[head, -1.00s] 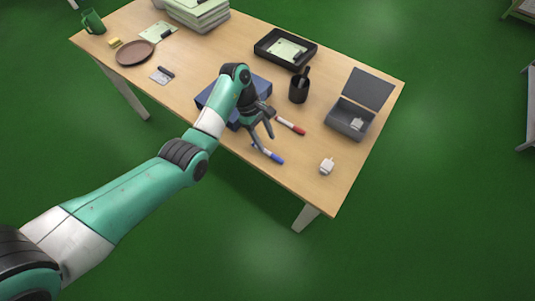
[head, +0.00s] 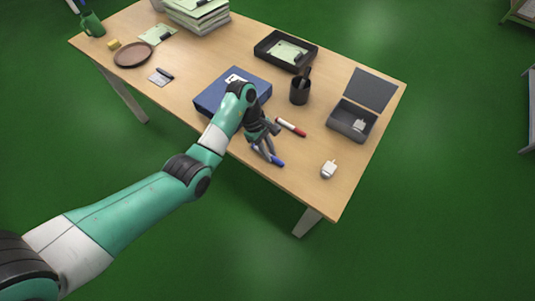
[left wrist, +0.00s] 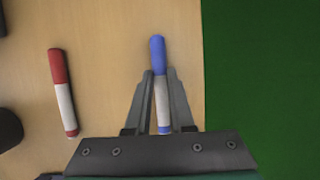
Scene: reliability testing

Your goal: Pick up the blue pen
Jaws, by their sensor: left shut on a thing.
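The blue pen (left wrist: 157,55) has a blue cap and a white barrel. It lies at the table's front edge, and its blue end shows in the head view (head: 277,162). My left gripper (head: 265,153) is over it; in the left wrist view its two fingers (left wrist: 160,88) stand on both sides of the white barrel and are shut on it. I cannot tell whether the pen is lifted off the table. My right gripper is not in view.
A red-and-white marker (head: 291,127) lies just behind the pen. A blue box (head: 212,95), a black pen cup (head: 299,91), an open grey box (head: 349,122) and a white plug-like object (head: 329,169) stand around. The table (head: 300,185) ends close by at the front.

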